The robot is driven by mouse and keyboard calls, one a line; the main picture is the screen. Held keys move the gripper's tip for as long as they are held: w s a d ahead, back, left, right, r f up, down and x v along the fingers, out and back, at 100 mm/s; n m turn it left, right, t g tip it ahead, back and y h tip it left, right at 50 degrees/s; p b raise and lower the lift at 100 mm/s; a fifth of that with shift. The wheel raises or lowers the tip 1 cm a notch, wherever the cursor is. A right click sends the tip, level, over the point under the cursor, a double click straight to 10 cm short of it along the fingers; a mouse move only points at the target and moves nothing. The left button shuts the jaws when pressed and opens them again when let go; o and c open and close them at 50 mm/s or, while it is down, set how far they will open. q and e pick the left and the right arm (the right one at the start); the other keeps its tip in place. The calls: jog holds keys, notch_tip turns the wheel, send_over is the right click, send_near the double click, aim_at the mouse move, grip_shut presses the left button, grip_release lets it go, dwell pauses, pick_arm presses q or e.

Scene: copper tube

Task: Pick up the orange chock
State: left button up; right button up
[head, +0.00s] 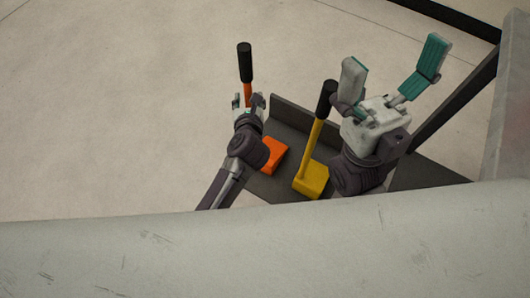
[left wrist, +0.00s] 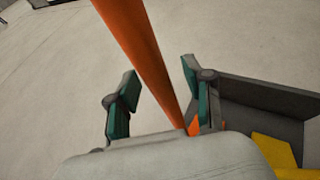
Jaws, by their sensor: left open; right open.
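The orange chock has an orange block (head: 272,154) on a dark shelf and an orange stick with a black grip (head: 245,62) that rises from it. My left gripper (head: 250,100) is at the stick, below the black grip. In the left wrist view the orange stick (left wrist: 142,48) runs down between the two open fingers of my left gripper (left wrist: 160,100), nearer the right finger. I cannot tell whether that finger touches it. The block is mostly hidden there. My right gripper (head: 400,80) is wide open and empty, raised at the right.
A yellow chock (head: 313,178) with a black-tipped yellow stick stands on the dark shelf (head: 285,186), right of the orange one, close to my right arm. The shelf has a raised back wall. A large pale surface (head: 250,255) fills the front. Open floor lies beyond.

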pick_arm(q)
grip_shut()
dwell(0.3)
